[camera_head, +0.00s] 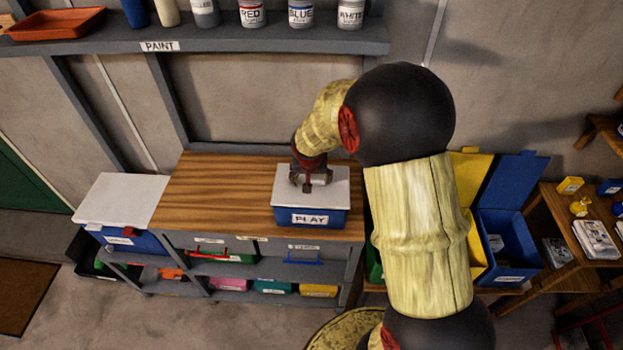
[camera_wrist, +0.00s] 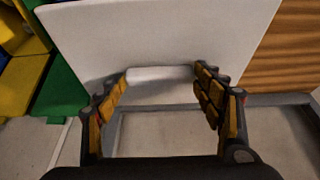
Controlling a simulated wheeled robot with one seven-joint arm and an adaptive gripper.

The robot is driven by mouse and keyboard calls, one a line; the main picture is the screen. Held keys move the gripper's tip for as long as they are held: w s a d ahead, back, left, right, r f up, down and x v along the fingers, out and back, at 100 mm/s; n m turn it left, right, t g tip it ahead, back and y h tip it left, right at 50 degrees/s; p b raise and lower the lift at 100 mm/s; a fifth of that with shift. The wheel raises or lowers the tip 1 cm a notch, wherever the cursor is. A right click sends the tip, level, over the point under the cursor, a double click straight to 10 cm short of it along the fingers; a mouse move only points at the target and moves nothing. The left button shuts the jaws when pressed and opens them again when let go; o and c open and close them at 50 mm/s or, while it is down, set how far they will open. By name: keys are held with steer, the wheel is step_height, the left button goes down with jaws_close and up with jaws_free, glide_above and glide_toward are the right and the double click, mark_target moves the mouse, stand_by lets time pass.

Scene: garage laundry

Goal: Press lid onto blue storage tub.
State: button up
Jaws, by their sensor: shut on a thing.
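The blue tub (camera_head: 282,217), labelled PLAY, stands on the front right of the wooden worktop. A pale, flat lid (camera_head: 334,190) lies over its top; I cannot tell whether it is fully seated. My gripper (camera_head: 307,187) points down at the lid's middle. In the wrist view the lid (camera_wrist: 165,35) fills the upper middle. My gripper (camera_wrist: 160,76) has a finger at each end of a white raised piece (camera_wrist: 160,74), likely the lid's handle, and is shut on it. The tub is not clearly visible in the wrist view.
The wooden worktop (camera_head: 215,190) is bare left of the tub. A white-topped blue bin (camera_head: 120,198) stands at its left end. Yellow and blue open bins (camera_head: 510,240) stand right, beyond my arm. A paint shelf (camera_head: 230,40) runs along the wall above.

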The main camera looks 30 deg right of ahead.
stand_by(0.4)
steer(key=o, duration=1.2)
steer(key=shift+o, duration=1)
steer(key=shift+o, duration=0.7)
steer(key=shift+r+p, duration=1.9)
steer(key=shift+r, duration=1.6)
steer(key=shift+c, duration=1.3)
